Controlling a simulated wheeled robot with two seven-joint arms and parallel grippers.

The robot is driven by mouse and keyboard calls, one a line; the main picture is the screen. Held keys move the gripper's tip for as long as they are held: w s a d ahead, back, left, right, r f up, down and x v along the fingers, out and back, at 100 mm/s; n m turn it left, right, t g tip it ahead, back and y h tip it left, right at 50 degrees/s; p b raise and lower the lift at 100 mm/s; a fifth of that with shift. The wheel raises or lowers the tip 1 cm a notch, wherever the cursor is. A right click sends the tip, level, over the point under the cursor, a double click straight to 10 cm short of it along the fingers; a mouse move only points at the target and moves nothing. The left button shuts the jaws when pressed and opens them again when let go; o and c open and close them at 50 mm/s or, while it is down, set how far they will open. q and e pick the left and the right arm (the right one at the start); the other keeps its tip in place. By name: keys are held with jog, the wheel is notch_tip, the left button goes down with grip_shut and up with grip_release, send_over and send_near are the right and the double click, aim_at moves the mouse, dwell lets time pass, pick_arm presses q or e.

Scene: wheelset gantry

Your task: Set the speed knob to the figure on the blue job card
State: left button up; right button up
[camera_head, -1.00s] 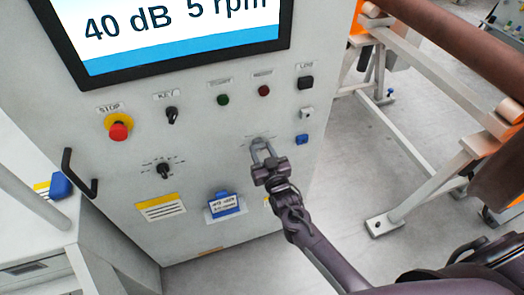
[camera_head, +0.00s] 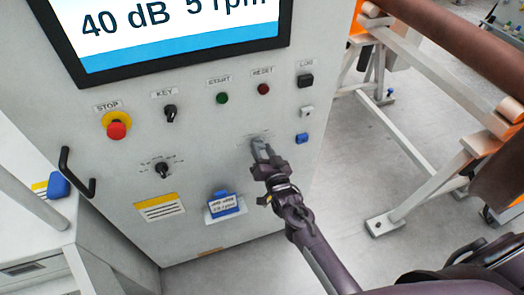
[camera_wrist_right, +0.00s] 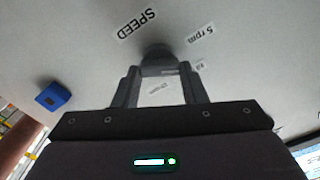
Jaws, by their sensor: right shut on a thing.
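The speed knob (camera_wrist_right: 155,55) is a dark round knob on the pale cabinet panel, under the label SPEED (camera_wrist_right: 137,25). My right gripper (camera_head: 260,147) reaches it from the lower right and is shut on it; in the wrist view the fingers (camera_wrist_right: 158,72) stand on both sides of the knob. The gripper hides most of the knob in the head view. A "5 rpm" label (camera_wrist_right: 201,34) sits beside the knob. The blue job card (camera_head: 224,203) is on the lower panel, its small print unreadable. The screen (camera_head: 180,35) reads "40 dB 5 rpm". My left gripper is not in view.
A red stop button (camera_head: 117,130), key switch (camera_head: 170,112), another knob (camera_head: 163,170), green start (camera_head: 222,98) and red reset (camera_head: 263,89) buttons share the panel. A yellow-white notice (camera_head: 160,207) is lower left. A white frame (camera_head: 425,180) stands at right.

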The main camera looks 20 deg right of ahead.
jog(key=m, duration=0.6)
jog(key=shift+d+f, duration=0.1)
dwell(0.4)
jog(key=o, duration=1)
jog(key=shift+s, duration=0.1)
